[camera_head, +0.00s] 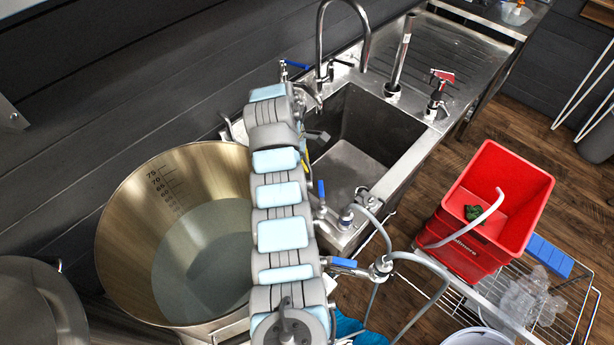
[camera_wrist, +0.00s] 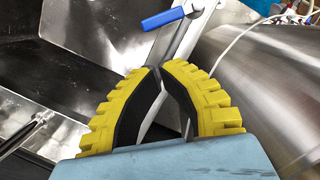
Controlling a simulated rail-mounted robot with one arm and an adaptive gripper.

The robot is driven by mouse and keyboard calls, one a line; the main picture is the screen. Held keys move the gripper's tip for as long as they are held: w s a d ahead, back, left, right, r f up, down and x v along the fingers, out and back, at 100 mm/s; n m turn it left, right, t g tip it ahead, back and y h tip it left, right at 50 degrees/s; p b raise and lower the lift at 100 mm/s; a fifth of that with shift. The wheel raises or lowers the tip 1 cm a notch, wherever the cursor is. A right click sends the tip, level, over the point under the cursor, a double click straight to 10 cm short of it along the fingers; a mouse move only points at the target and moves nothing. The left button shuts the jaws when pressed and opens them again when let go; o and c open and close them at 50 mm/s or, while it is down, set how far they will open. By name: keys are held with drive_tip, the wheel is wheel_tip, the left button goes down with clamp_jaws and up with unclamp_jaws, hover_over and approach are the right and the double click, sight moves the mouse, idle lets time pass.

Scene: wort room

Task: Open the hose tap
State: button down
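In the wrist view a blue lever handle (camera_wrist: 163,19) sits on a grey metal fitting (camera_wrist: 192,30), just beyond my fingertips and apart from them. It looks like the upright blue handle (camera_head: 321,189) at the sink's left edge in the head view. Another blue-handled valve (camera_head: 343,262) joins grey hoses lower down. I cannot tell for sure which is the hose tap. My gripper (camera_wrist: 160,68) has yellow ribbed fingers with black pads, their tips nearly meeting and nothing visibly held. In the head view my arm largely hides it; a little yellow shows beside the sink.
The steel sink (camera_head: 405,125) lies right of my arm, with a tall faucet (camera_head: 320,40) behind. A large open kettle (camera_head: 125,230) stands close on the left. A red crate (camera_head: 535,195) with a hose over it stands on a wire rack (camera_head: 578,290) at right.

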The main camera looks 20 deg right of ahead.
drive_tip(key=shift+n, duration=0.7)
drive_tip(key=shift+p+x, duration=0.6)
drive_tip(key=shift+x, duration=4)
drive_tip(key=shift+s+d+m+b, duration=0.1)
drive_tip(key=shift+d+m+b, duration=0.4)
drive_tip(key=shift+d, duration=0.15)
drive_tip(key=p+v, duration=0.7)
drive_tip(key=v, duration=0.2)
drive_tip(key=shift+a+r, duration=0.25)
drive_tip(key=shift+r, duration=0.15)
